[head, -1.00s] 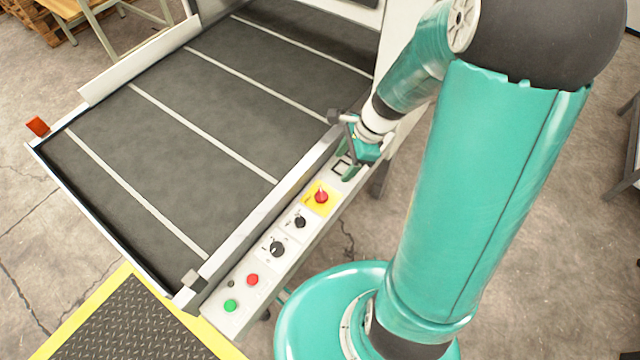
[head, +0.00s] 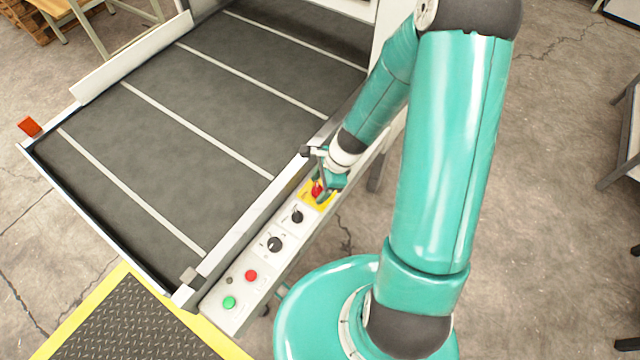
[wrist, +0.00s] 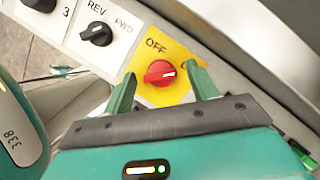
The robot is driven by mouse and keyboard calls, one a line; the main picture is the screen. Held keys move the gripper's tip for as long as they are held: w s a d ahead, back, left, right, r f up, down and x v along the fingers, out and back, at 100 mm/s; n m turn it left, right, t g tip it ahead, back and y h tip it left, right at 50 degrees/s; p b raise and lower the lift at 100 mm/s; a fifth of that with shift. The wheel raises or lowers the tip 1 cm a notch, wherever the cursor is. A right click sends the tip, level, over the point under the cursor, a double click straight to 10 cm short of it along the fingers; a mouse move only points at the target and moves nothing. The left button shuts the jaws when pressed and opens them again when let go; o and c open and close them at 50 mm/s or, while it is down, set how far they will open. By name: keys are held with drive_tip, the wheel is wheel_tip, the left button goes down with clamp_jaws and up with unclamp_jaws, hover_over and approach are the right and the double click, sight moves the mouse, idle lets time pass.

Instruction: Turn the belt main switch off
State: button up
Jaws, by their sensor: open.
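The belt main switch (wrist: 159,73) is a red rotary knob on a yellow plate marked OFF, on the white control panel (head: 222,312) along the belt's edge. In the head view the red switch (head: 317,189) is partly hidden by my gripper (head: 324,192). In the wrist view my gripper (wrist: 162,82) is open, with one green finger on each side of the knob and gaps between the fingers and the knob. I cannot tell whether the fingertips reach down to the knob's height.
Beside the switch are a black REV/FWD knob (wrist: 97,34), a second black knob (head: 275,244), a red button (head: 251,275) and a green button (head: 229,302). The dark belt (head: 150,150) lies left of the panel and looks empty. Open floor lies to the right.

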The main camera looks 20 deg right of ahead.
drive_tip(key=c, duration=1)
drive_tip(key=shift+n, duration=0.5)
drive_tip(key=n+g, duration=0.1)
drive_tip(key=n, duration=0.2)
drive_tip(key=shift+w, duration=0.1)
drive_tip(key=n+g, duration=0.1)
drive_tip(key=n, duration=0.1)
drive_tip(key=n+g, duration=0.1)
drive_tip(key=n, duration=0.1)
drive_tip(key=shift+w+h, duration=0.15)
drive_tip(key=shift+h, duration=0.25)
drive_tip(key=n+g+h, duration=0.1)
drive_tip(key=n, duration=0.4)
drive_tip(key=shift+a, duration=0.15)
drive_tip(key=n+h, duration=0.1)
drive_tip(key=n, duration=0.1)
drive_tip(key=n+g+h, duration=0.1)
drive_tip(key=n, duration=0.1)
drive_tip(key=shift+w+a+n, duration=0.1)
drive_tip(key=shift+n, duration=0.3)
